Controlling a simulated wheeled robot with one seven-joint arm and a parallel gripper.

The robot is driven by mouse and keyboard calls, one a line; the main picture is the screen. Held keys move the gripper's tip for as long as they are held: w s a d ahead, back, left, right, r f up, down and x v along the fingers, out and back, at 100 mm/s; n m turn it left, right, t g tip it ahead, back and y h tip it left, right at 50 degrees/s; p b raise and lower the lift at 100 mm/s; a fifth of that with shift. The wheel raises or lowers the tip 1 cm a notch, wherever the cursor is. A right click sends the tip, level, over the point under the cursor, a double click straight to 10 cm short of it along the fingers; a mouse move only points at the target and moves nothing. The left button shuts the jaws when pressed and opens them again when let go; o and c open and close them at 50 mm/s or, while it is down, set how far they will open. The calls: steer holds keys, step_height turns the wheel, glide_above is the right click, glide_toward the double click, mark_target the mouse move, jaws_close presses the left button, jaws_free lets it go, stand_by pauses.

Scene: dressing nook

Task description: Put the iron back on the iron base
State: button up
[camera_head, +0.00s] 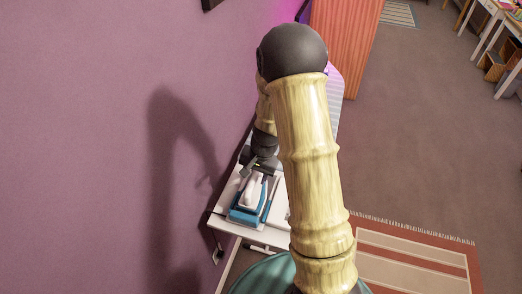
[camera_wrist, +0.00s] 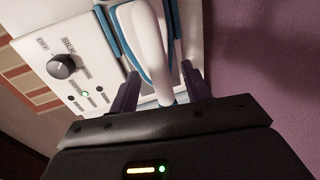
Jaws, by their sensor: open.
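The white and blue iron (camera_head: 253,192) is at the near end of the white board by the purple wall. In the wrist view its white handle (camera_wrist: 151,40) rises between the two dark fingers of my gripper (camera_wrist: 160,76). The gripper is open, with one finger on each side of the handle. The white iron base (camera_wrist: 85,45), with a dark knob and small lights, is beside and under the iron. My gripper (camera_head: 258,170) hides part of the iron in the head view, and I cannot tell exactly how the iron sits on the base.
The purple wall (camera_head: 90,130) runs close along the left. A striped rug (camera_head: 410,255) lies on the floor at lower right. An orange wooden cabinet (camera_head: 343,40) stands behind the board. The floor to the right is mostly clear.

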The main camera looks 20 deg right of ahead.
step_height(320, 180, up, 15)
steer(key=s+d, duration=0.1)
steer(key=d, duration=0.1)
steer(key=shift+s+d+r, duration=0.15)
steer(key=shift+s+d, duration=0.05)
steer(key=shift+s, duration=0.15)
steer(key=s+a+f+n+t+h, duration=0.1)
steer(key=s+a+n, duration=0.1)
steer(key=s+n, duration=0.5)
steer(key=s, duration=0.5)
steer(key=shift+s+a+f+h, duration=0.15)
steer(key=shift+a+f+h, duration=0.15)
steer(key=shift+f+h, duration=0.1)
steer(key=shift+r, duration=0.4)
steer(key=shift+c, duration=0.5)
stand_by(0.8)
